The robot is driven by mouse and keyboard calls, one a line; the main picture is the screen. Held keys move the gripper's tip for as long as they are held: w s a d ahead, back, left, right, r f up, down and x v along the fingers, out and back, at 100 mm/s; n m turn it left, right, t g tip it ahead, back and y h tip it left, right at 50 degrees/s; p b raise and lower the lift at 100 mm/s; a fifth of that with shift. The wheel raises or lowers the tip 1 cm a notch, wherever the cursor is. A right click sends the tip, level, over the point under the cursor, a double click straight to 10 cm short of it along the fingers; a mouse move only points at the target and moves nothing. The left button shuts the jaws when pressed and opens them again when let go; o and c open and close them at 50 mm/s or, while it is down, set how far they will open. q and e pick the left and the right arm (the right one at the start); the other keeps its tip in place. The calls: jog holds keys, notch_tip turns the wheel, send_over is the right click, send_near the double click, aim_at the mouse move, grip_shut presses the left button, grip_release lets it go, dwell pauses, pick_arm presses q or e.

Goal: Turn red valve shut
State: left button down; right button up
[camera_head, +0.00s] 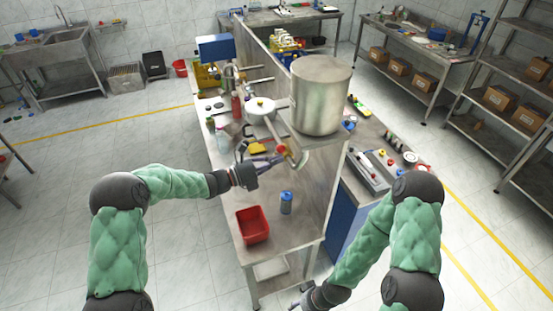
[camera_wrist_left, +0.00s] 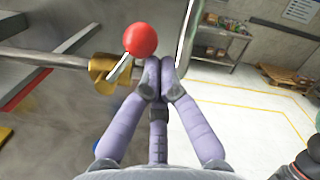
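The red valve shows in the wrist view as a red ball knob (camera_wrist_left: 140,40) on a short metal lever (camera_wrist_left: 121,67) that slants from a brass body (camera_wrist_left: 102,73) on a horizontal pipe. In the head view the small red knob (camera_head: 281,149) is beside the pipe below the big tank. My left gripper (camera_wrist_left: 158,68) has its fingers together, tips just right of the lever and below the knob. Nothing is visible between them; contact with the lever is unclear. My left gripper also shows in the head view (camera_head: 277,163). My right gripper (camera_head: 297,304) is low, partly cut off, its fingers unclear.
The steel tank (camera_head: 321,94) stands over the workbench beside an upright steel panel. A red bin (camera_head: 253,225) and a blue jar (camera_head: 286,203) stand on the bench front. Bottles and a yellow item (camera_head: 257,148) lie behind the left gripper. Open floor is at left.

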pick_arm(q)
jog(key=shift+w+a+r+n+p, duration=0.2)
jog(key=shift+w+r+n, duration=0.2)
jog(key=shift+w+r, duration=0.25)
jog(key=shift+w+a+r+n+p, duration=0.2)
jog(key=shift+w+r+n, duration=0.2)
jog(key=shift+w+r, duration=0.25)
jog(key=shift+w+a, duration=0.1)
jog(key=shift+w, duration=0.05)
jog(key=shift+a, duration=0.1)
